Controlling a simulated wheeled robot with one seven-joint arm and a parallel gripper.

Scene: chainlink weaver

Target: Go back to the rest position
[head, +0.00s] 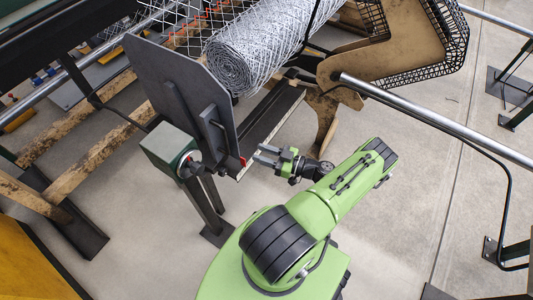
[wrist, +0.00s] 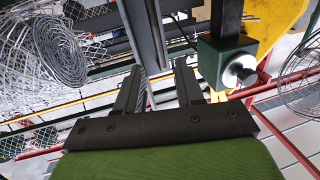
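My gripper (head: 263,155) is held out to the left of my green arm, in front of the machine. In the wrist view my gripper (wrist: 158,82) has its two dark fingers apart, with nothing visibly held between them. A grey panel (head: 165,85) with a dark handle (head: 213,132) stands left of my gripper in the head view. A dark green box (head: 168,147) with a round knob is below the panel; the box also shows in the wrist view (wrist: 222,58), right of the fingers.
A roll of wire mesh (head: 235,65) lies behind the panel. A tan bracket (head: 400,45) and a steel rail (head: 440,120) are at the right. Wooden beams (head: 90,160) run at the left. Bare floor (head: 390,220) lies right of my arm.

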